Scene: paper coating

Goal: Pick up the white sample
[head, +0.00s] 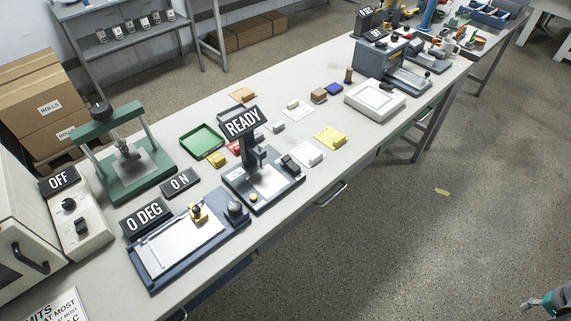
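Several small white pieces lie on the long bench. A white card (309,154) lies flat near the front edge, right of the READY device. A white sheet with marks (297,108) lies farther back, and a small white block (277,127) is between them. I cannot tell which is the sample. A teal and grey part of my arm shows at the lower right corner, with what seems to be my gripper (530,305) at its dark end. It is over the floor, well away from the bench. Its fingers are too small and cut off to read.
A yellow pad (330,138) lies beside the white card. The READY device (262,180) stands to its left, and a white-topped box (375,100) to its right. A green tray (202,141) and green press (122,155) are farther left. The floor in front is mostly clear.

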